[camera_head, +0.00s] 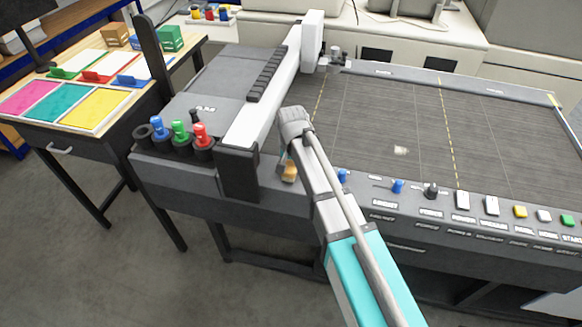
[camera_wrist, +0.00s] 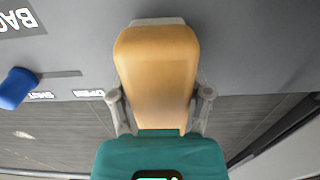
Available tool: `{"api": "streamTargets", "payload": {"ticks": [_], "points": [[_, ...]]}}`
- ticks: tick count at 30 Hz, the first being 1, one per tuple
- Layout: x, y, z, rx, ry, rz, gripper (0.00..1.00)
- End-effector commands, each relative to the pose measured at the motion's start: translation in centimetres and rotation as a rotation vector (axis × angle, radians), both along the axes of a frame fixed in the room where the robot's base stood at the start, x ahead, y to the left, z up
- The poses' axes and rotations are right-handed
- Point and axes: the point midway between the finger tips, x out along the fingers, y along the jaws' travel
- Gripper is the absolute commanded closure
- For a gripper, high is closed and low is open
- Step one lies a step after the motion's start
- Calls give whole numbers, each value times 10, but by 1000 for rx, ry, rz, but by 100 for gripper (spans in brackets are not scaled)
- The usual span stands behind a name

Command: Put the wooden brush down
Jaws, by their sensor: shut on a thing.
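The wooden brush (camera_wrist: 157,70) is a tan, rounded block that fills the middle of the wrist view. A pale strip shows along its upper edge there. My gripper (camera_wrist: 160,97) is shut on it, one grey finger on each side. In the head view the brush (camera_head: 289,172) shows as a small tan piece below my wrist. It is over the front edge of the flatbed machine, just right of the gantry's near end. I cannot tell whether it touches the surface. My arm hides part of the area around it.
The dark machine bed (camera_head: 385,125) is mostly clear, with a small pale scrap (camera_head: 400,151) on it. The white gantry (camera_head: 265,110) stands close left of my gripper. Knobs, including a blue knob (camera_head: 397,186), and several buttons line the front. Capped tools (camera_head: 202,133) stand left.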

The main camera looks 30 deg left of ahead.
Motion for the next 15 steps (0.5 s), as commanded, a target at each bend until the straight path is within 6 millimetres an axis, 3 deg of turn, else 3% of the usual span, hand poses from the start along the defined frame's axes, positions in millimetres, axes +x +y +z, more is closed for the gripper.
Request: {"api": "streamTargets", "payload": {"ticks": [3,4,9,15], "points": [[0,0,-4,0,0,0,81],[0,0,-3,0,0,0,35],[0,0,-3,0,0,0,3],[0,0,-3,0,0,0,2]]}}
